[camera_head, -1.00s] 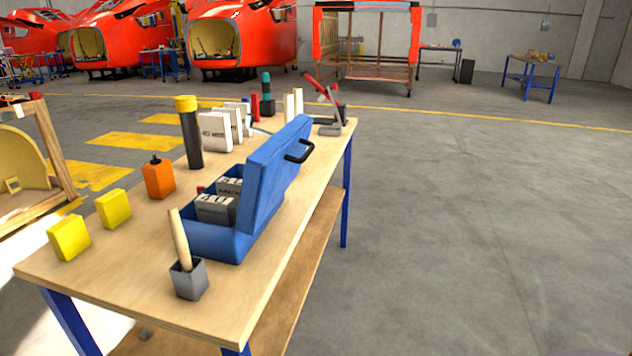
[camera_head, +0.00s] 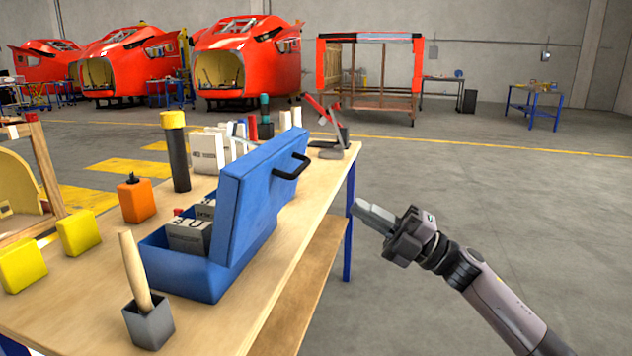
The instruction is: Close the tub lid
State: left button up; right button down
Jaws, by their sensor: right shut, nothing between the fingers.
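The blue tub (camera_head: 185,272) stands on the wooden workbench with grey labelled blocks (camera_head: 190,232) inside. Its blue lid (camera_head: 252,195) is open, tilted up along the tub's right side. A black handle (camera_head: 293,167) sits on the lid's outer face. My right gripper (camera_head: 368,212) is in the air to the right of the bench, apart from the lid, lower than the handle in the picture. Its fingers are together and empty, pointing left toward the bench. My left gripper is not in view.
On the workbench (camera_head: 235,325) stand a grey cup (camera_head: 149,325) with a wooden stick, an orange bottle (camera_head: 136,200), yellow blocks (camera_head: 78,233), a black cylinder with yellow cap (camera_head: 177,155) and white boxes (camera_head: 207,152).

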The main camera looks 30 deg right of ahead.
aim_at(300, 172)
jog(key=p+x, duration=0.2)
jog(key=x, duration=0.7)
jog(key=shift+r, duration=0.1)
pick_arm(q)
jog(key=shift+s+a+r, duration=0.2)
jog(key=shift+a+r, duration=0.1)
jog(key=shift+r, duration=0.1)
pick_arm(e)
jog(key=shift+w+a+r, duration=0.15)
jog(key=shift+w+a, duration=0.2)
jog(key=shift+w, duration=0.1)
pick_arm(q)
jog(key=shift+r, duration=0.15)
